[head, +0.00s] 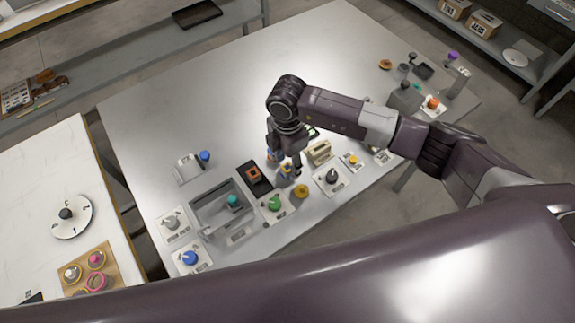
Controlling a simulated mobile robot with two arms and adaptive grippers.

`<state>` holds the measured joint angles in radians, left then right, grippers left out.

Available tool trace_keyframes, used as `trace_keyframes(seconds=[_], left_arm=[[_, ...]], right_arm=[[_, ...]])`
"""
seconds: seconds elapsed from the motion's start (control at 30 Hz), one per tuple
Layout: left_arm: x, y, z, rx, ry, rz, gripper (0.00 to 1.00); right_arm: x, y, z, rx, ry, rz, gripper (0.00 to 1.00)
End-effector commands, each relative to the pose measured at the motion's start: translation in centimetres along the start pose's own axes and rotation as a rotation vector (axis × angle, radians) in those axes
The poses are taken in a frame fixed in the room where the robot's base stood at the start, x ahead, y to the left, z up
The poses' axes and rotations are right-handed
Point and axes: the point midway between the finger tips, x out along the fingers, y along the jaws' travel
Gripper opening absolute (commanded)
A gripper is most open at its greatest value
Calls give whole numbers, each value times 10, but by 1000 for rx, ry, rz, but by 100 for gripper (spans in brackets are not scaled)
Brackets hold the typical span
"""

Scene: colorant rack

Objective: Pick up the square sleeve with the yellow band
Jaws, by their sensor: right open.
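My right arm reaches in from the right over the metal table. Its gripper (285,159) points down near the table's middle and is open. A small pale square piece with a yellow band and some blue (286,170), which looks like the sleeve, stands right at the fingertips. The fingers partly hide it, and I cannot tell whether they touch it. Another small piece with blue and orange shows just behind the left finger, mostly covered. My left gripper is not in view.
A black tray with an orange square piece (254,174) lies just left of the gripper. A grey bin (207,209) stands farther left. Cards with green (275,203), grey and blue (190,258) pieces line the front edge. A beige block (319,152) stands close on the right. The table's back left is clear.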

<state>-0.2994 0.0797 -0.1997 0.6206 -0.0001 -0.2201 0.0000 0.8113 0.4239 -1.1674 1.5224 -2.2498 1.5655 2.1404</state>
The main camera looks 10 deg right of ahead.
Motion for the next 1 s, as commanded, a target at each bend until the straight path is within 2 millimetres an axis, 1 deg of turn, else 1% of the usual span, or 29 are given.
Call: trace_keyframes(seconds=[0.1, 0.33, 0.37, 0.6, 0.67, 1.0], left_arm=[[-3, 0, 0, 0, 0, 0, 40], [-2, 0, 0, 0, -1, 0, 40], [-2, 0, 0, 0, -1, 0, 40], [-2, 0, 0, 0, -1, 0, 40], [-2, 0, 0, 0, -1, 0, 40], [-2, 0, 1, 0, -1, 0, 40]], right_arm=[[10, 0, 0, -2, 0, 0, 42], [12, 0, 0, -2, 0, 1, 42], [12, 0, 0, -2, 0, 1, 40], [12, 0, 0, -2, 0, 1, 13], [12, 0, 0, -2, 0, 1, 8], [9, 0, 0, -2, 1, 2, 8]])
